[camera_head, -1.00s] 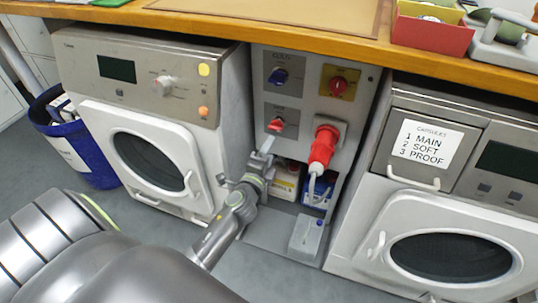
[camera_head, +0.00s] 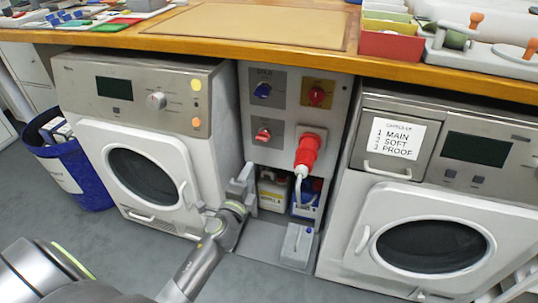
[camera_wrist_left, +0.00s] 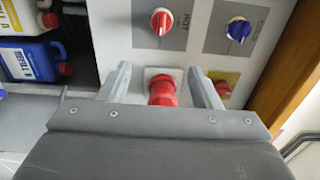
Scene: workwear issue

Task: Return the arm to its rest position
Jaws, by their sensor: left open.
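My left arm comes in from the lower left in the head view. Its left gripper (camera_head: 243,180) is open and empty in front of the grey service panel (camera_head: 283,112), low and beside the left washing machine (camera_head: 150,140). It is apart from the red knob (camera_head: 262,135) above it. In the left wrist view the gripper (camera_wrist_left: 160,78) has its two fingers spread, with the red plug (camera_wrist_left: 162,92) seen beyond and between them. The red knob also shows there (camera_wrist_left: 162,21), with a blue knob (camera_wrist_left: 239,30) to its right. My right gripper is not in view.
A wooden counter (camera_head: 200,38) runs above the machines. A right washing machine (camera_head: 430,240) stands right of the panel. Bottles (camera_head: 272,192) sit in a low recess, with a grey box (camera_head: 297,243) before it. A blue bin (camera_head: 75,170) stands left. Grey floor shows in front.

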